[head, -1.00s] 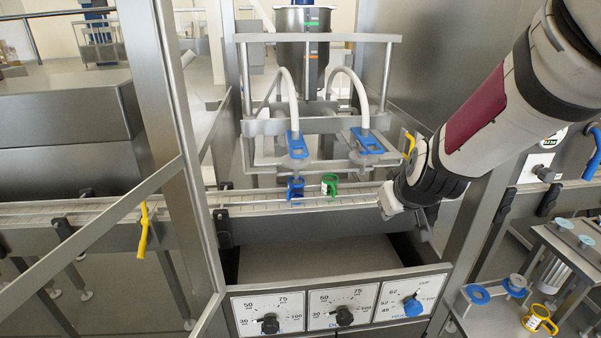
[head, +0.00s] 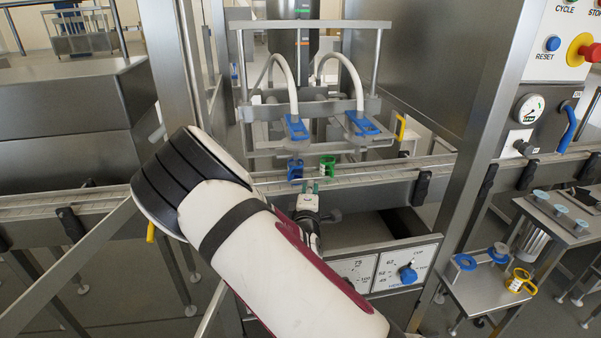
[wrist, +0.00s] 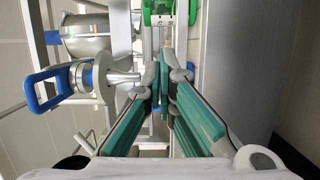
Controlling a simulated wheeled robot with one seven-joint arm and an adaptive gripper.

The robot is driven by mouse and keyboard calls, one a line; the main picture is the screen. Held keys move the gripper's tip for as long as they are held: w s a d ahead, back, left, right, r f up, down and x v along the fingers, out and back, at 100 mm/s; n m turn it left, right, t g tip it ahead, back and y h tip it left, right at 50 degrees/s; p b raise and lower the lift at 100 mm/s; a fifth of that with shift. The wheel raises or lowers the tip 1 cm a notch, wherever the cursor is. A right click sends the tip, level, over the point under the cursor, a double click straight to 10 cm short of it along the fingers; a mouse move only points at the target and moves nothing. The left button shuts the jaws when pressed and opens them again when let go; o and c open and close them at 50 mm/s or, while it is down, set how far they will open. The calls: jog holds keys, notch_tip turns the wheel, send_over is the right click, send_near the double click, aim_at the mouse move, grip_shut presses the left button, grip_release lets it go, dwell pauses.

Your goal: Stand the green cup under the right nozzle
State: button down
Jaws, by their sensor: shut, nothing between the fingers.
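The green cup (head: 327,167) stands upright on the conveyor, right of the blue cup (head: 295,170) and left of the spot below the right nozzle (head: 362,152). The blue cup is under the left nozzle (head: 297,152). My gripper (head: 310,186) is shut and empty, just in front of the conveyor and pointing at the cups. In the wrist view the green cup (wrist: 171,12) is at the top edge, partly cut off, beyond the teal fingertips (wrist: 165,68) and apart from them. A blue-handled nozzle valve (wrist: 50,88) shows at left there.
The conveyor (head: 420,165) runs across the machine, clear on the right. Its front rail lies between my gripper and the cups. A dial panel (head: 385,270) is below. A steel post (head: 485,140) rises nearby.

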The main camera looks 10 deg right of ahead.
aim_at(329, 172)
jog(key=x, duration=1)
jog(key=shift+a, duration=0.25)
jog(key=d, duration=1)
jog(key=shift+s, duration=0.1)
